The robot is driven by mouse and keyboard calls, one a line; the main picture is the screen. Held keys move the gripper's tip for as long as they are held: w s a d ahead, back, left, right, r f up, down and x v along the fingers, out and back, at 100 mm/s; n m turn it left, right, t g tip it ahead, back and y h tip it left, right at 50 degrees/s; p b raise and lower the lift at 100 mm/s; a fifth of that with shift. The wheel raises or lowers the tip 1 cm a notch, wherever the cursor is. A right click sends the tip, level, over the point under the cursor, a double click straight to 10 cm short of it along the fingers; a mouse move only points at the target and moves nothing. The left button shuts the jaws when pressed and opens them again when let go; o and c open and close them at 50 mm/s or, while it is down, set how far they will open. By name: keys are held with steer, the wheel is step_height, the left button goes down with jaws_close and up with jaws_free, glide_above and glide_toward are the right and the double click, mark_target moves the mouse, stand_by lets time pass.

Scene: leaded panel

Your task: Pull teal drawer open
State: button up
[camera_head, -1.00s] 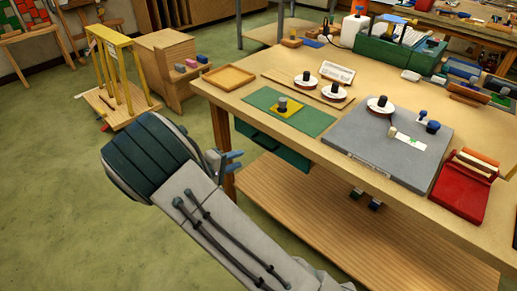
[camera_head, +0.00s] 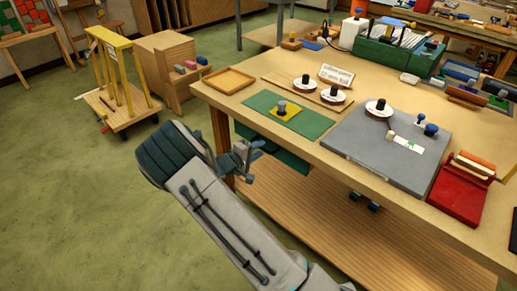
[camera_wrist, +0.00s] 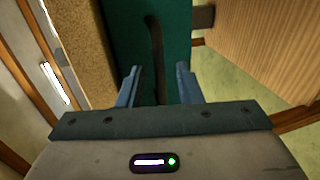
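The teal drawer (camera_head: 290,161) hangs under the front edge of the wooden workbench, partly hidden by my gripper and the tabletop. Its teal front fills the upper middle of the wrist view (camera_wrist: 177,40). A dark, long handle or slot (camera_wrist: 157,50) runs along that front, between my fingers in the picture. My gripper (camera_head: 251,164) is at the drawer's left end in the head view. In the wrist view its two blue-grey fingers (camera_wrist: 159,85) are spread apart, one on each side of the dark handle. Contact with it cannot be told.
The workbench top (camera_head: 235,105) overhangs the drawer, with a wooden lower shelf (camera_head: 330,225) below. A bench leg (camera_head: 221,130) stands close to my gripper. A yellow-framed cart (camera_head: 125,110) and a wooden cabinet (camera_head: 165,60) stand at the left. The green floor at the left is clear.

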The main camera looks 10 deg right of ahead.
steer(key=shift+w+d, duration=0.2)
steer(key=shift+d, duration=0.05)
jaws_close()
steer(key=shift+s+a, duration=0.1)
steer(key=shift+a, duration=0.05)
